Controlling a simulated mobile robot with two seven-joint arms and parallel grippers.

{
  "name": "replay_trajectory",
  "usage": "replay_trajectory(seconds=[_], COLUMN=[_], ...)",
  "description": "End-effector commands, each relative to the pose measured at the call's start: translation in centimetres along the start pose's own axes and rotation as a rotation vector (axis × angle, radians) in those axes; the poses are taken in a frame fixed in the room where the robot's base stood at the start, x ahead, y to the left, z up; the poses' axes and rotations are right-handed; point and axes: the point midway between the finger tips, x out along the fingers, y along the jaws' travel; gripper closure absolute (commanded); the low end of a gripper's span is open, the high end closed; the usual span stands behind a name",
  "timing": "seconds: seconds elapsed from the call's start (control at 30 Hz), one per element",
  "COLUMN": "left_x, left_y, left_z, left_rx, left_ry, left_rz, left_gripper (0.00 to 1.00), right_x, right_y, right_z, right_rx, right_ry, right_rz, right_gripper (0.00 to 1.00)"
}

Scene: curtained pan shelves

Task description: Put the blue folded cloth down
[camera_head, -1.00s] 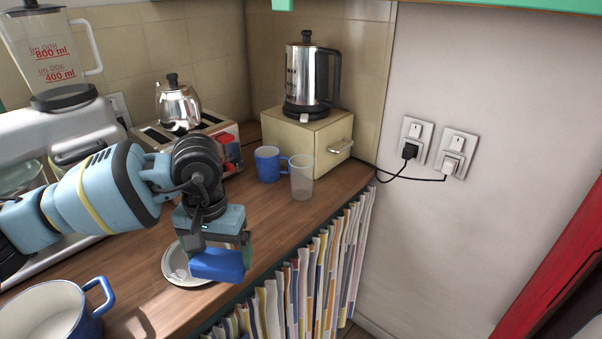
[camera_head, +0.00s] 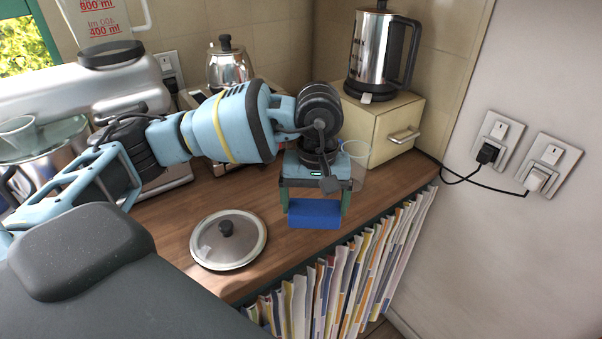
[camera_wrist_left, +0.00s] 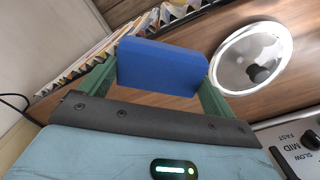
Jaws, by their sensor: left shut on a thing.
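The blue folded cloth (camera_head: 315,214) is held between the two green fingers of my left gripper (camera_head: 315,204), which is shut on it. In the head view they are over the wooden counter near its front edge, right of the pan lid. In the left wrist view the cloth (camera_wrist_left: 162,67) spans between the fingers, with the counter behind it. I cannot tell whether the cloth touches the counter. My right gripper is not in view.
A glass lid (camera_head: 228,240) lies on the counter (camera_head: 272,262) left of the cloth. A clear cup (camera_head: 355,165) stands close behind the gripper. A cream box (camera_head: 385,130) carries a kettle (camera_head: 382,55). Striped curtains (camera_head: 345,275) hang below the counter edge.

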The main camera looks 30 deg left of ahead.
Motion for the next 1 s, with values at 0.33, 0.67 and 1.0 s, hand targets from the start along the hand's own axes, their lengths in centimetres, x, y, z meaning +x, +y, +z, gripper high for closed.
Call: replay_trajectory(seconds=[0.33, 0.67, 1.0], left_x=[0.5, 0.4, 0.1], left_y=[-1.2, -2.5, -3.8], left_z=[-2.9, -5.4, -7.2], left_rx=[-0.749, -1.462, -2.039], left_ry=[-0.005, -0.002, -0.001], left_rz=[-0.006, -0.005, -0.001], left_gripper=[0.47, 0.47, 0.47], right_x=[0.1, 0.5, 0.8], right_y=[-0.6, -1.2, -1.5], right_z=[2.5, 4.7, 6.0], right_rx=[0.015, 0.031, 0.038], right_ry=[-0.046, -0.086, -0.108], right_rz=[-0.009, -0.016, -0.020], right_gripper=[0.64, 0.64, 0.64])
